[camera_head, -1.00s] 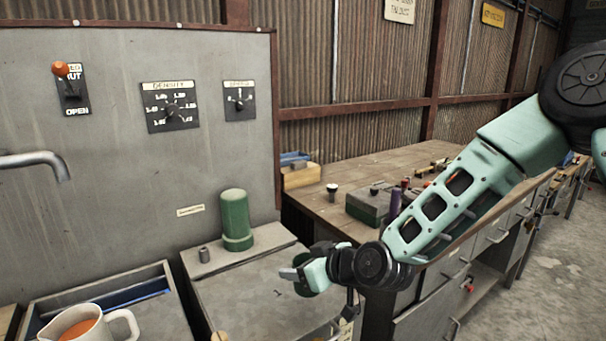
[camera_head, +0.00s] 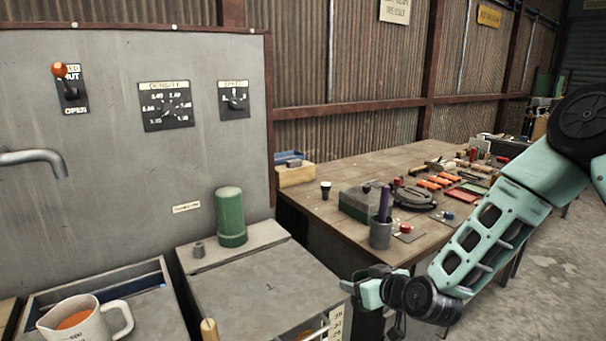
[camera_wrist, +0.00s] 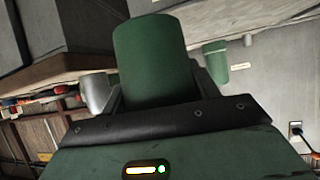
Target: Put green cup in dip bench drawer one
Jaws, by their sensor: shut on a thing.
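My gripper (camera_head: 358,288) is at the lower middle of the head view, in front of the bench's right side. In the wrist view it is shut on a dark green cylinder, the green cup (camera_wrist: 150,58), which stands out between the fingers. In the head view the cup is hard to tell from my teal gripper parts. The grey dip bench (camera_head: 265,285) is left of my gripper. No drawer front marked one is readable in these views.
A measuring jug (camera_head: 85,318) with orange liquid is at lower left. A wooden workbench (camera_head: 330,235) crowded with tools and a pen pot (camera_head: 381,235) lies to the right.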

